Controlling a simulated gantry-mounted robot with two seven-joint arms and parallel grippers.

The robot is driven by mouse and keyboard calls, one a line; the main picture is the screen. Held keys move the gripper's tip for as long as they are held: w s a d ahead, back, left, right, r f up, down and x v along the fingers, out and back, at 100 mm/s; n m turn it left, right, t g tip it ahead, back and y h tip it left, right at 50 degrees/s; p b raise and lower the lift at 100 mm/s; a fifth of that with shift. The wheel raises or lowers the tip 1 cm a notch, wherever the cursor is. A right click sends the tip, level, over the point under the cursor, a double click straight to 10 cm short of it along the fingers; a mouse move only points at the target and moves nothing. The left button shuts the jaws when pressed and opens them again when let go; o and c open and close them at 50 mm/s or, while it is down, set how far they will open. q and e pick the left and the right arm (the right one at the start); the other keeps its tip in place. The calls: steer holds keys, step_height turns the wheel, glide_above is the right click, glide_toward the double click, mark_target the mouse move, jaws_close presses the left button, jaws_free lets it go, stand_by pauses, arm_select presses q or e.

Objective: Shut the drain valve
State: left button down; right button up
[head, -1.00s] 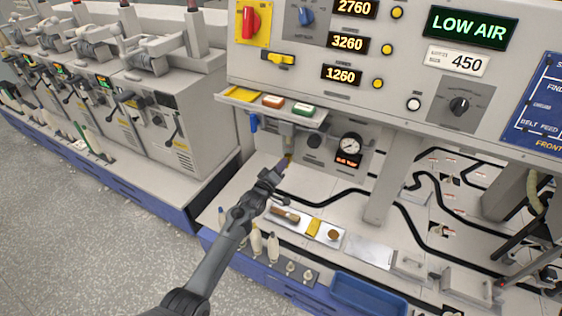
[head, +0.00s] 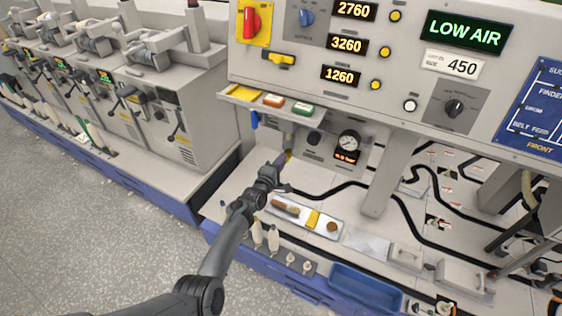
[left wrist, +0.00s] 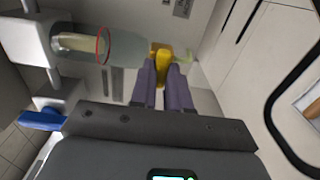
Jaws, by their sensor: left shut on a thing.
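In the left wrist view, a yellow drain valve (left wrist: 162,56) sits at the end of a clear filter bowl (left wrist: 124,48) with a red ring. My left gripper (left wrist: 163,78) has its two purple fingers on either side of the yellow valve, shut on it. In the head view, my left gripper (head: 283,160) reaches up under the panel's ledge, and a little of the yellow valve (head: 289,154) shows at the fingertips. The fingers partly hide the valve, and I cannot tell how far it is turned. My right gripper is not in view.
A blue lever (left wrist: 41,119) stands beside the filter; it also hangs under the ledge (head: 254,119). A round gauge (head: 348,143) is just right of the gripper. Below lie a tray with tools (head: 330,235) and several white bottles. The panel display (head: 466,31) reads LOW AIR.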

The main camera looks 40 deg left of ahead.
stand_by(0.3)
arm_select(q)
steer(key=c, duration=1.1)
jaws_free()
steer(key=shift+s, duration=0.1)
steer(key=p+v, duration=0.4)
steer(key=v, duration=0.6)
steer(key=shift+s, duration=0.35)
